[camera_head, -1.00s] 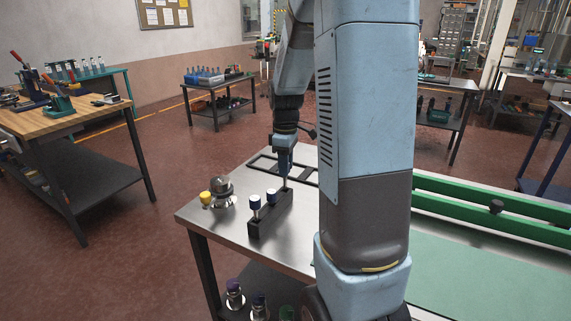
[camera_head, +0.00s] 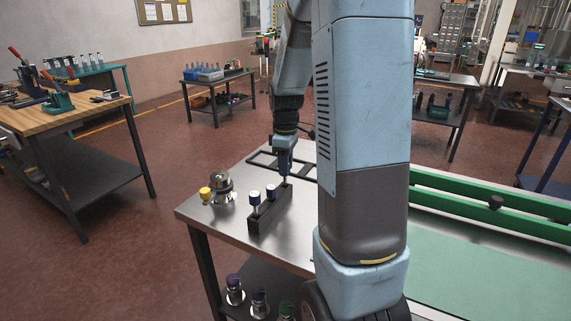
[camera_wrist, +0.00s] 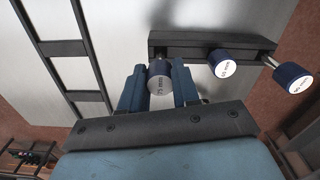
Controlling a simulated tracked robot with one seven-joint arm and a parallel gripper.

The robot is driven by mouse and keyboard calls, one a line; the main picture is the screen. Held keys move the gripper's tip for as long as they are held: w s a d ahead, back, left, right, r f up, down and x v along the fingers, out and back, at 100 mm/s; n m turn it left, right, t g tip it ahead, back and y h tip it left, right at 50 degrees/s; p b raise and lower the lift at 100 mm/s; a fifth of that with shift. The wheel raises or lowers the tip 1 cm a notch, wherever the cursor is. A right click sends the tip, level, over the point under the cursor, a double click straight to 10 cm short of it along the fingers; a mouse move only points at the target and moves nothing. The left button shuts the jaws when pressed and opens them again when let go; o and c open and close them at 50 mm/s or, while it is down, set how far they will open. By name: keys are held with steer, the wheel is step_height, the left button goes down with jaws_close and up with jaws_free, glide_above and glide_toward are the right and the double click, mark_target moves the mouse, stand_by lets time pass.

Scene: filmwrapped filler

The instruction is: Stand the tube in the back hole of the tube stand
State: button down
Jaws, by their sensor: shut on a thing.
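The tube (camera_wrist: 159,86) has a dark blue cap marked 75 mm and sits between the two jaws of my gripper (camera_wrist: 158,74). In the head view my gripper (camera_head: 285,178) is shut on it, low over the back end of the dark tube stand (camera_head: 272,217). The tube's lower part is hidden by the jaws and cap, so I cannot tell how deep it is in the back hole. In the wrist view the stand (camera_wrist: 190,43) runs right from the tube. Two other blue-capped tubes (camera_head: 254,199) (camera_head: 271,191) stand upright in its front and middle.
A metal vessel (camera_head: 220,182) and a yellow-capped item (camera_head: 206,193) stand left of the stand. A flat black frame (camera_head: 262,160) lies behind it on the steel table (camera_head: 213,222). Green rails (camera_head: 470,208) are at the right. Several capped bottles are on the shelf below.

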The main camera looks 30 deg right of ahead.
steer(key=shift+f, duration=1)
stand_by(0.3)
steer(key=c, duration=0.8)
jaws_free()
steer(key=shift+o, duration=0.2)
